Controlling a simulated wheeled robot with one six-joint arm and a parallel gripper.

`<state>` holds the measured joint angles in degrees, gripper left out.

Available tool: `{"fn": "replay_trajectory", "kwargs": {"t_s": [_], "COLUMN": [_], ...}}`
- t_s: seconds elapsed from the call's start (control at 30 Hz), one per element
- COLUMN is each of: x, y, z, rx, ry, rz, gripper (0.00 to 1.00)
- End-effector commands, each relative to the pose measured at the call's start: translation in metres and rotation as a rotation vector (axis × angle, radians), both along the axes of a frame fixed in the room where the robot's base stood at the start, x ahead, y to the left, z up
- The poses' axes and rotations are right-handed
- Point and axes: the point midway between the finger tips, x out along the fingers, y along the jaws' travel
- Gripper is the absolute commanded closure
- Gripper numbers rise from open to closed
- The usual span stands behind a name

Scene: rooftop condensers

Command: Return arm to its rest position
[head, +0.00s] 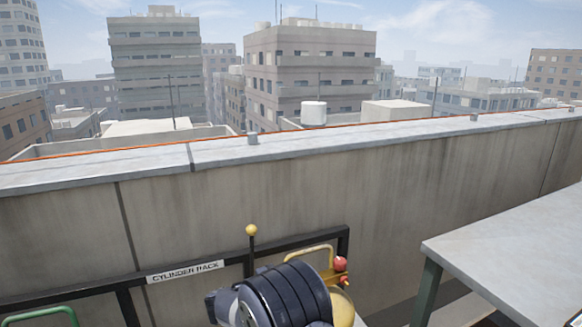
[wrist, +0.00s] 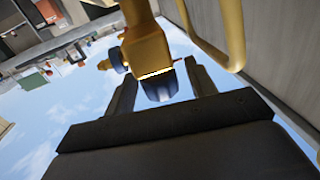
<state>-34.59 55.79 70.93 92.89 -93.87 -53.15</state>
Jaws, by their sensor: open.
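My gripper (wrist: 159,76) shows in the wrist view with its two dark fingers spread apart. A yellow fitting (wrist: 148,50) with a dark blue ribbed end (wrist: 160,86) shows between and beyond the fingers. I cannot tell whether the fingers touch it. In the head view my dark, rounded arm link (head: 285,295) fills the bottom middle and hides the gripper. Just right of the arm is a yellow cylinder (head: 342,306) with a red knob (head: 341,264) and a yellow bar handle (head: 312,251).
A dark rack frame labelled "CYLINDER RACK" (head: 185,271) stands against the concrete parapet (head: 420,180). A post with a yellow ball (head: 251,230) rises from it. A grey-topped table (head: 520,250) is at right. A green rail (head: 40,314) is at lower left.

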Motion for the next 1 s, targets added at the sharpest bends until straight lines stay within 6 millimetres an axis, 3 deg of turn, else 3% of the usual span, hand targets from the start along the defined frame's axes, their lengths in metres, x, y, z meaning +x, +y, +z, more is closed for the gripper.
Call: {"fn": "replay_trajectory", "kwargs": {"t_s": [1.0], "x": [-0.0013], "y": [-0.0024], "z": [-0.0045], "rx": [-0.001], "ry": [-0.001], "rz": [0.673], "gripper": [0.47]}}
